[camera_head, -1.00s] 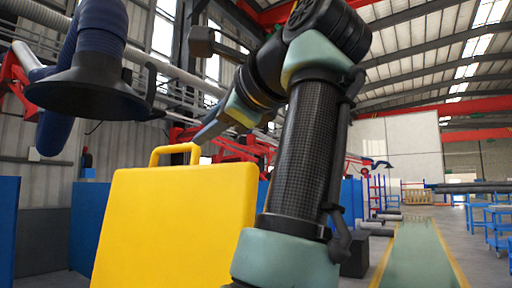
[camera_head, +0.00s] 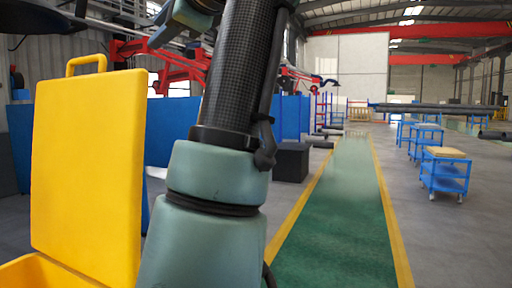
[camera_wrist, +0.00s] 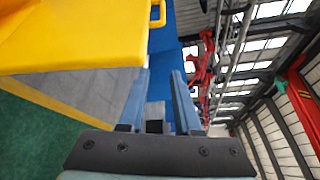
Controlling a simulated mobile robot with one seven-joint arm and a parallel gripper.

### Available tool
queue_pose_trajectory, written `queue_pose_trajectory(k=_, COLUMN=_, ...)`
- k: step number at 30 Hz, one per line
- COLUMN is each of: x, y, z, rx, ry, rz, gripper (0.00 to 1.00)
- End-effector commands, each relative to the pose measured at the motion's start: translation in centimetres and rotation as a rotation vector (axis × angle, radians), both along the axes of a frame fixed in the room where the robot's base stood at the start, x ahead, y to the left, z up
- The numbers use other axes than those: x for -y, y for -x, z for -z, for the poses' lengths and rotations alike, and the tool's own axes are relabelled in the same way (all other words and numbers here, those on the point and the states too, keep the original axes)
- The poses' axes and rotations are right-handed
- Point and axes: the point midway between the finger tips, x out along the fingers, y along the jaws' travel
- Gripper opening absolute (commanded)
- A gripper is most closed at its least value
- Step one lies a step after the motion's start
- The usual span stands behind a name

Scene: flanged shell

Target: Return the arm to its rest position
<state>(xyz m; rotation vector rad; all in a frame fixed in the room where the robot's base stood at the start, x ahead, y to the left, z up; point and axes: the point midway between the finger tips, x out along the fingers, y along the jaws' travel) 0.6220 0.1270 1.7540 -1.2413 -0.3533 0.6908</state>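My gripper (camera_wrist: 160,72) shows in the wrist view with its two blue-grey fingers apart and nothing held between them. In the head view my arm rises through the middle and runs out of the top edge, so the gripper is out of sight there. A yellow case (camera_head: 88,165) stands at the left of the head view, its lid upright with a handle on top. Part of its lower half shows at the bottom left corner. Yellow case surface also fills the upper left of the wrist view (camera_wrist: 70,35), beside the fingers.
Blue panels (camera_head: 172,130) stand behind the case. A black box (camera_head: 291,162) sits on the floor beside a green walkway (camera_head: 335,225) with yellow edges. Blue carts (camera_head: 444,173) stand at the right. The walkway is clear.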

Motion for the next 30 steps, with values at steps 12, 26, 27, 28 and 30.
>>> queue_pose_trajectory(k=12, x=7.7, y=-2.0, z=6.0, rx=0.578, ry=0.463, rz=0.393, gripper=0.32)
queue_pose_trajectory(k=26, x=12.9, y=13.0, z=10.1, rx=1.205, ry=1.348, rz=0.965, gripper=0.32)
queue_pose_trajectory(k=27, x=13.0, y=14.3, z=10.2, rx=1.231, ry=1.403, rz=1.004, gripper=0.32)
queue_pose_trajectory(k=28, x=13.1, y=15.3, z=10.2, rx=1.247, ry=1.439, rz=1.03, gripper=0.32)
queue_pose_trajectory(k=30, x=13.2, y=17.1, z=10.3, rx=1.276, ry=1.504, rz=1.078, gripper=0.32)
